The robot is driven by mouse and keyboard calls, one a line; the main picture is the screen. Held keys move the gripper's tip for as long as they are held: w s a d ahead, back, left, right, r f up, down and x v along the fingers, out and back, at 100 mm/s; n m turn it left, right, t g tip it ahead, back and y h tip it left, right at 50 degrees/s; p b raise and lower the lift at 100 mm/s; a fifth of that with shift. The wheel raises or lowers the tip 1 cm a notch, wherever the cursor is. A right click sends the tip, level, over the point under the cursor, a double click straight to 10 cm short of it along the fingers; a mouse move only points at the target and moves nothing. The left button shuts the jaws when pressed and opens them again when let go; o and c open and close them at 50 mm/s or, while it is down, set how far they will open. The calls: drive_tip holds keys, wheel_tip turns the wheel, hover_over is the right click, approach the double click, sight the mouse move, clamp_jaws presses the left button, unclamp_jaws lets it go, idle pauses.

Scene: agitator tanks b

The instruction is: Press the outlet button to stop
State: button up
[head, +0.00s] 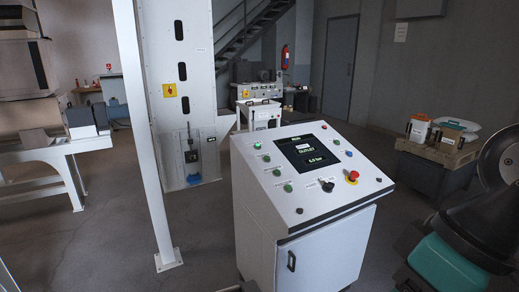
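A white control console (255,200) with a sloped top stands in the middle of the head view. Its dark screen (305,152) shows green text that seems to read "OUTLET", with a bar reading below. Green buttons (276,172) run down the left of the panel, each beside a small label too small to read. I cannot tell which button is the outlet one. My gripper is not in view.
A white post (145,140) stands left of the console, before a tall grey cabinet (175,60). A bench (50,150) is at far left. A low table (440,150) with containers is at right. Grey floor (110,240) is clear at front left.

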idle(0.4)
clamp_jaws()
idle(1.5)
